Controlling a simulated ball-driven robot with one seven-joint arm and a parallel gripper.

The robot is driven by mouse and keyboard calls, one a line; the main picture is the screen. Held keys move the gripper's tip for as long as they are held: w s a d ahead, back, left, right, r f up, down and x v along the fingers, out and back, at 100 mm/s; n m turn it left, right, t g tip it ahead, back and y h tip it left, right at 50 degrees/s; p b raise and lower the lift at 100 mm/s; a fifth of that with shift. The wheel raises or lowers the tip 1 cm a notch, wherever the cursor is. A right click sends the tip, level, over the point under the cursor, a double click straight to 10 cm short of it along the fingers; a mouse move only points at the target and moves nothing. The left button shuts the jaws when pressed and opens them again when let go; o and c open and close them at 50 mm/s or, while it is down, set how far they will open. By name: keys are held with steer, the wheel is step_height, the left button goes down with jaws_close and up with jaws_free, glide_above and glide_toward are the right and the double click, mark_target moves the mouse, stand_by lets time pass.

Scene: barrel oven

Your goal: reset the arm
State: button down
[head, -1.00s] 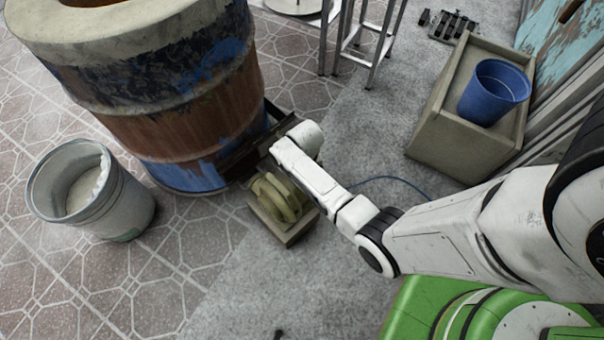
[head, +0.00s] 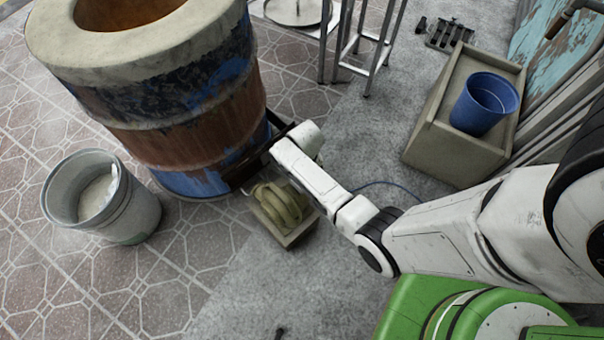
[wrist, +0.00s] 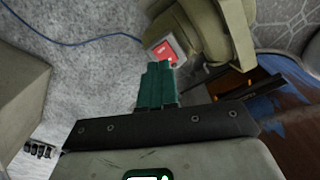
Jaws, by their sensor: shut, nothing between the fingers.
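My gripper (wrist: 158,82) shows in the wrist view with its teal fingers together and nothing between them. In the head view my arm reaches left, and its end is beside the lower right of the barrel oven (head: 185,130); the fingers are hidden there. An olive-green rounded object (head: 283,204) sits on a low block (head: 290,235) just below my arm's end. In the wrist view the olive object (wrist: 205,35) is beyond the fingertips, with a small red-and-white patch (wrist: 167,50) close to them. I cannot tell whether the fingertips touch anything.
A metal bucket (head: 140,215) stands left of the oven. A concrete block (head: 432,142) bearing a blue bucket (head: 473,118) stands at the right. A metal-legged stand (head: 380,52) is behind. A thin blue cable (head: 385,184) lies on the grey floor. Open floor (head: 250,295) lies in front.

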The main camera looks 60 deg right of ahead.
steer(key=shift+r, duration=0.45)
stand_by(0.3)
steer(key=s+a+r+n+p, duration=0.2)
steer(key=s+a+r+p, duration=0.1)
steer(key=r, duration=0.7)
steer(key=s+a+r+n+p, duration=0.3)
steer(key=s+a+r+p, duration=0.1)
steer(key=r, duration=0.7)
steer(key=s+a+r+n+t+p, duration=0.1)
steer(key=s+a+r+p, duration=0.3)
steer(key=r, duration=0.6)
steer(key=s+n+p, duration=0.1)
steer(key=s, duration=0.1)
steer(key=shift+s+a+r+n, duration=0.2)
steer(key=shift+s+r+n, duration=0.1)
steer(key=shift+s+r, duration=0.1)
